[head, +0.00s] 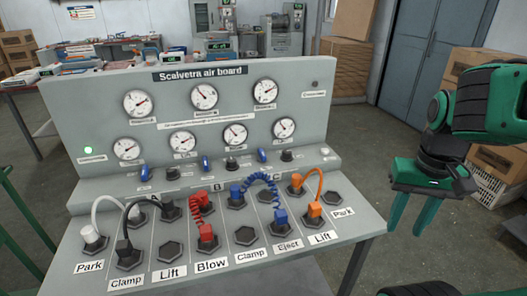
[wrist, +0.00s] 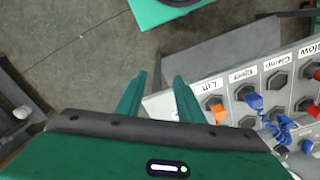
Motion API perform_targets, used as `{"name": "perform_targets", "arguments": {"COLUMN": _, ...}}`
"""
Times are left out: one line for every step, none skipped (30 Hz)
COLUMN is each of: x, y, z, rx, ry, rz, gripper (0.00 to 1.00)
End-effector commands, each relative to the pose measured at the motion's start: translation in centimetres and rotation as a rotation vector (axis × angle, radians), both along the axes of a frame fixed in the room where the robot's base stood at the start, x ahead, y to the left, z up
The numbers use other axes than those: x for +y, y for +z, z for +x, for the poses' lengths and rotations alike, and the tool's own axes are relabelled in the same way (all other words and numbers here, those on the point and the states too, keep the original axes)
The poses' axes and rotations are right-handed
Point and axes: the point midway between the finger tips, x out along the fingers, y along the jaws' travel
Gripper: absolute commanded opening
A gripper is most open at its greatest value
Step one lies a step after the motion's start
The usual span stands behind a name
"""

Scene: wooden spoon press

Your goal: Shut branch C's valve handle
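The grey Scalvetra air board (head: 330,130) has three small blue valve handles on its ledge. Branch C's blue valve handle (head: 262,156) is the rightmost, above and left of the letter C; it looks upright and slightly tilted. The other blue handles are branch B's (head: 206,164) and branch A's (head: 144,172). My gripper (head: 408,226) is open and empty, pointing down to the right of the board, apart from it. In the wrist view my gripper (wrist: 160,78) shows two spread green fingers with floor and the panel's edge beyond.
The sloped panel holds a white hose (head: 94,236), black hose (head: 126,248), red coiled hose (head: 207,236), blue coiled hose (head: 280,216) and orange hose (head: 314,210), near the handles. Boxes (head: 340,66) and a blue cabinet (head: 412,50) stand behind.

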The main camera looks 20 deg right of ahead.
Motion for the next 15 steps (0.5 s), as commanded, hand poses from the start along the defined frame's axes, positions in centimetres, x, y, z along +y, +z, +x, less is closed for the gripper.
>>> {"name": "perform_targets", "arguments": {"x": -0.2, "y": 0.4, "z": 1.6, "rx": -0.002, "ry": 0.018, "rz": -0.018, "gripper": 0.34}}
{"name": "perform_targets", "arguments": {"x": 0.0, "y": 0.7, "z": 2.8, "rx": -0.009, "ry": 0.033, "rz": -0.030, "gripper": 0.34}}
{"name": "perform_targets", "arguments": {"x": 0.2, "y": 1.1, "z": 4.6, "rx": -0.016, "ry": 0.054, "rz": -0.049, "gripper": 0.34}}
{"name": "perform_targets", "arguments": {"x": 0.2, "y": 1.5, "z": 6.1, "rx": -0.024, "ry": 0.073, "rz": -0.064, "gripper": 0.34}}
{"name": "perform_targets", "arguments": {"x": 0.3, "y": 1.8, "z": 7.8, "rx": -0.035, "ry": 0.093, "rz": -0.079, "gripper": 0.34}}
{"name": "perform_targets", "arguments": {"x": 0.5, "y": 2.3, "z": 10.2, "rx": -0.049, "ry": 0.122, "rz": -0.099, "gripper": 0.34}}
{"name": "perform_targets", "arguments": {"x": 0.7, "y": 2.6, "z": 12.0, "rx": -0.060, "ry": 0.145, "rz": -0.112, "gripper": 0.34}}
{"name": "perform_targets", "arguments": {"x": 1.0, "y": 2.8, "z": 14.0, "rx": -0.075, "ry": 0.169, "rz": -0.125, "gripper": 0.34}}
{"name": "perform_targets", "arguments": {"x": 1.6, "y": 3.1, "z": 16.5, "rx": -0.091, "ry": 0.200, "rz": -0.137, "gripper": 0.34}}
{"name": "perform_targets", "arguments": {"x": 2.1, "y": 3.3, "z": 18.4, "rx": -0.106, "ry": 0.223, "rz": -0.146, "gripper": 0.34}}
{"name": "perform_targets", "arguments": {"x": 2.7, "y": 3.4, "z": 20.2, "rx": -0.120, "ry": 0.247, "rz": -0.153, "gripper": 0.34}}
{"name": "perform_targets", "arguments": {"x": 3.7, "y": 3.5, "z": 22.7, "rx": -0.140, "ry": 0.278, "rz": -0.160, "gripper": 0.34}}
{"name": "perform_targets", "arguments": {"x": 4.5, "y": 3.5, "z": 24.6, "rx": -0.156, "ry": 0.301, "rz": -0.164, "gripper": 0.34}}
{"name": "perform_targets", "arguments": {"x": 5.4, "y": 3.5, "z": 26.4, "rx": -0.172, "ry": 0.323, "rz": -0.166, "gripper": 0.34}}
{"name": "perform_targets", "arguments": {"x": 6.6, "y": 3.4, "z": 28.8, "rx": -0.195, "ry": 0.354, "rz": -0.166, "gripper": 0.34}}
